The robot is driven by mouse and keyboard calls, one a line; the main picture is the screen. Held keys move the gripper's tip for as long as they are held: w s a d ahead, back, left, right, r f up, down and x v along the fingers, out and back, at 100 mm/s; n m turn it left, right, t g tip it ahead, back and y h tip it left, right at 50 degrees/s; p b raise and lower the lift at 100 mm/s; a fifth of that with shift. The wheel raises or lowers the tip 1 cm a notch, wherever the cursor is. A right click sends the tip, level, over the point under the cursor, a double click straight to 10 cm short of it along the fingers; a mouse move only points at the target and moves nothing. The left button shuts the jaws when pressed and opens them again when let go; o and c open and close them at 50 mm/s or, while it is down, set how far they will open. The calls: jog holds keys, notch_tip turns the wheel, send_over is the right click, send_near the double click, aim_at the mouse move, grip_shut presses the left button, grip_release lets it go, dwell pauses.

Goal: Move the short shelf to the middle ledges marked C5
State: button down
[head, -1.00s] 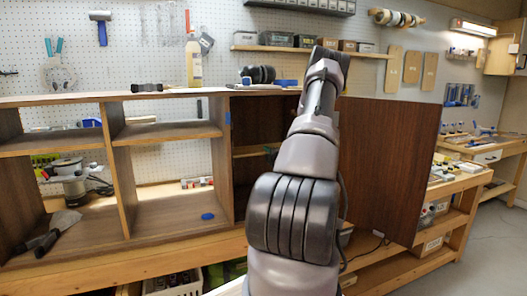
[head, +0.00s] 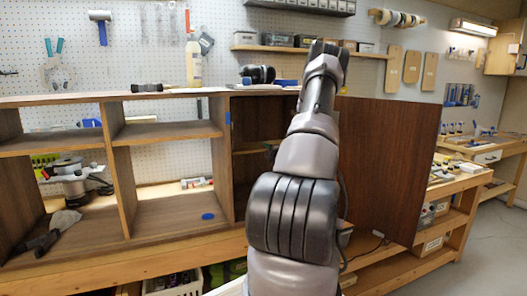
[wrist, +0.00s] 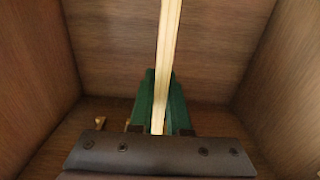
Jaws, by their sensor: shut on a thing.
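The short shelf shows in the wrist view as a pale front edge (wrist: 168,60) running up the middle of the picture, inside a dark-brown compartment. My gripper (wrist: 160,105) has green fingers closed on this edge, one on each side. In the head view a thin shelf edge (head: 250,151) shows in the right compartment of the cabinet, partly behind my arm. My gripper is mostly hidden there. I cannot read any C5 mark or make out the middle ledges.
Compartment walls (wrist: 285,80) stand close on both sides of my gripper. Small brass-coloured pieces (wrist: 100,122) lie to its left. The dark cabinet door (head: 388,165) stands open to the right of my arm. The left bays (head: 165,132) hold fixed-looking shelves and tools.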

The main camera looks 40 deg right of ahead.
jog(key=shift+s, duration=0.1)
jog(key=v, duration=1.5)
jog(key=shift+s+a, duration=0.2)
jog(key=shift+s, duration=0.2)
dwell(0.6)
jog(key=shift+r, duration=0.15)
notch_tip(320, 180, up, 8)
jog(key=shift+r, duration=0.2)
dwell(1.1)
jog(key=shift+w, duration=0.1)
jog(key=shift+x, duration=2.95)
jog(key=shift+f, duration=0.1)
jog(key=shift+x, duration=3.6)
